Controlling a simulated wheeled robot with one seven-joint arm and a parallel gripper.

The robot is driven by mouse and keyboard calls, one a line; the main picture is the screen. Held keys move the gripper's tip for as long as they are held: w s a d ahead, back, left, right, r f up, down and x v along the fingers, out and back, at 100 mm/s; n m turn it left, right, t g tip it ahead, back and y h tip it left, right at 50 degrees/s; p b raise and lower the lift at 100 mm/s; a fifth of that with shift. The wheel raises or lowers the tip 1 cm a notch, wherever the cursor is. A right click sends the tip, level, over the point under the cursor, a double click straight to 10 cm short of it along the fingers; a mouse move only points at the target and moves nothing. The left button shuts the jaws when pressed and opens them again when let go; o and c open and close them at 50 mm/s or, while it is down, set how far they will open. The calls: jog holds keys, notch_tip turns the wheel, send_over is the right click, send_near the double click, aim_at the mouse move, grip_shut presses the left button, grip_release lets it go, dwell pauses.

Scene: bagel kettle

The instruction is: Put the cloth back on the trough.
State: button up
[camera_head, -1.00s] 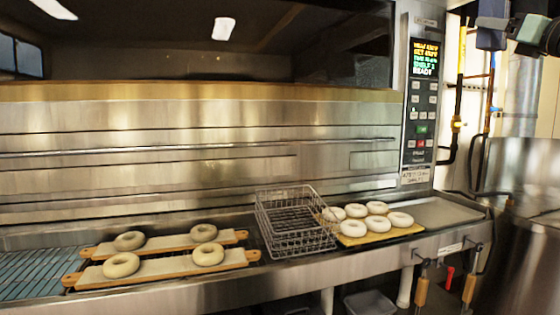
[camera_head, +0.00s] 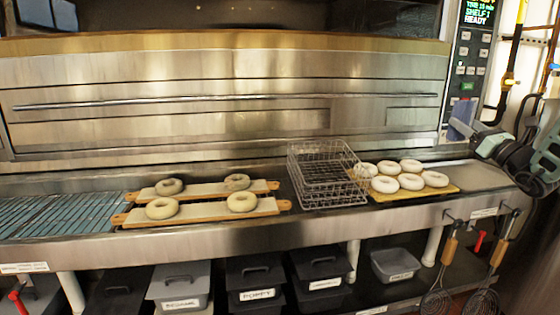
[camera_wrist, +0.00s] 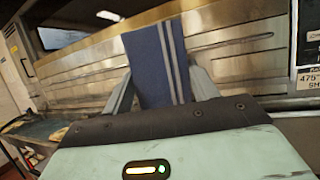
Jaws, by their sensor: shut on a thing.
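The blue cloth (camera_wrist: 150,62) with pale stripes hangs between the two fingers of my gripper (camera_wrist: 160,84) in the wrist view. In the head view the cloth (camera_head: 462,118) shows small at the right, beside the oven's control panel. My gripper (camera_head: 482,136) is shut on it, in front of the right end of the steel ledge. The long steel ledge (camera_head: 330,222) runs below the oven front; I cannot tell which part of it is the trough. The cloth's lower end is hidden behind my gripper in the wrist view.
Two boards (camera_head: 265,206) with bagels lie on the ledge. A wire basket (camera_head: 325,175) stands right of them, beside a yellow board (camera_head: 450,189) of several bagels. Blue slats (camera_head: 60,218) fill the left end. Whisks (camera_head: 440,290) hang in front at right.

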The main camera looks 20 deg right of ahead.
jog(key=w+a+f+n+y, duration=0.1)
jog(key=a+f+y, duration=0.1)
jog(key=a+f, duration=0.9)
jog(key=w+a+f+n+y, duration=0.15)
jog(key=a+f, duration=0.25)
jog(key=f, duration=1.2)
jog(key=s+a+f+m+h, duration=0.1)
jog(key=s+a+f+h, duration=0.1)
jog(key=a, duration=0.5)
jog(key=s+a+f+m+h, duration=0.2)
jog(key=a+f, duration=0.3)
jog(key=a, duration=0.2)
jog(key=s+a+f+m+h, duration=0.1)
jog(key=s+a+f+h, duration=0.1)
jog(key=a, duration=0.5)
jog(key=shift+s+a+f+h, duration=0.35)
jog(key=shift+s+a+f, duration=0.1)
jog(key=shift+f, duration=0.45)
